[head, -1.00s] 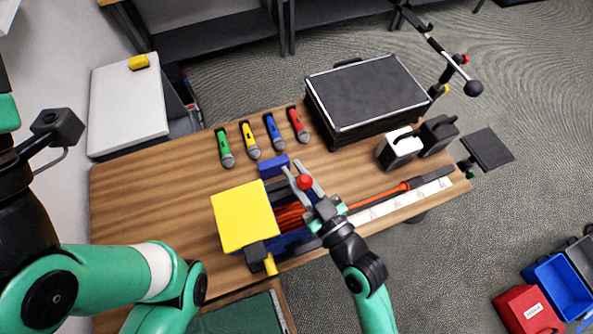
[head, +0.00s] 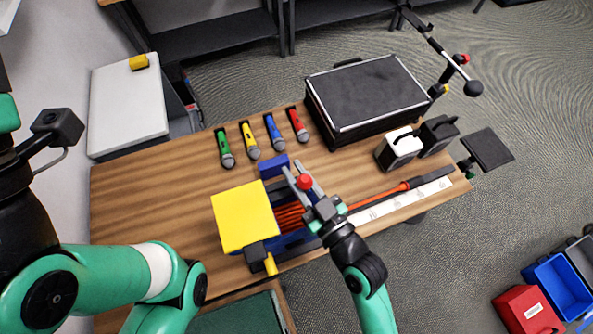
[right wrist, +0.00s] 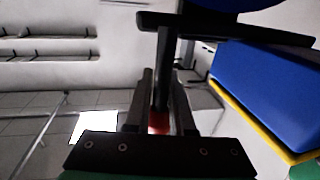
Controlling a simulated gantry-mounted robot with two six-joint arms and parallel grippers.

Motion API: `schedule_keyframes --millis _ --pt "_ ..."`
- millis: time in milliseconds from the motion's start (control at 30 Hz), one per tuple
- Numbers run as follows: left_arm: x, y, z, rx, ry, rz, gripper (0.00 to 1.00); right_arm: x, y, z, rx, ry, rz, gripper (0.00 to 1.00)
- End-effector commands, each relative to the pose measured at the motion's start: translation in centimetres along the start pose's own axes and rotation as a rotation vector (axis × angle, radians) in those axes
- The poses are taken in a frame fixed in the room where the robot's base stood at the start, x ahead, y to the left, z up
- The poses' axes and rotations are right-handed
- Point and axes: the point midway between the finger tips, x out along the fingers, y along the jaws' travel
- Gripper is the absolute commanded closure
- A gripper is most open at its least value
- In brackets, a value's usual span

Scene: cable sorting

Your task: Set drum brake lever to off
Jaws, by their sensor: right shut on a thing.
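The cable drum (head: 290,216) with orange-red cable stands on the wooden table, with a yellow panel (head: 242,218) on its left side and blue parts around it. The brake lever shows in the right wrist view as a dark bar (right wrist: 163,70) with a red knob (right wrist: 158,122). The red knob also shows in the head view (head: 305,182). My right gripper (head: 304,174) is shut on the lever, with a finger on each side of it in the right wrist view (right wrist: 158,95). The lever's off mark cannot be made out. My left gripper is out of view.
Green, yellow, blue and red microphones (head: 274,132) lie along the back edge. A black case (head: 368,92) and white and black canisters (head: 399,150) stand right. An orange cable (head: 380,194) runs beside a white strip (head: 395,205). The table's left part is clear.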

Motion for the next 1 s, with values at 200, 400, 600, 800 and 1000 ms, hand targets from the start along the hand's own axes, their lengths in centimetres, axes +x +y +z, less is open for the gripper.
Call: schedule_keyframes --millis 200,400,600,800,1000 --pt "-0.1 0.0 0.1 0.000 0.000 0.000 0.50 0.0 0.1 -0.2 0.008 0.007 0.001 1.00" --pt "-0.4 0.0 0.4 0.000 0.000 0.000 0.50 -0.1 0.5 -0.1 0.059 0.019 0.002 1.00" --pt "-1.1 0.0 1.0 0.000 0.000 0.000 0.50 -0.2 1.3 0.0 0.177 0.043 0.002 1.00" --pt "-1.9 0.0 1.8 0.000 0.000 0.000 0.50 -0.5 2.4 0.3 0.346 0.077 0.002 1.00" --pt "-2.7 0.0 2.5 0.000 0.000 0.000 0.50 -0.7 3.5 0.7 0.533 0.115 0.002 1.00"
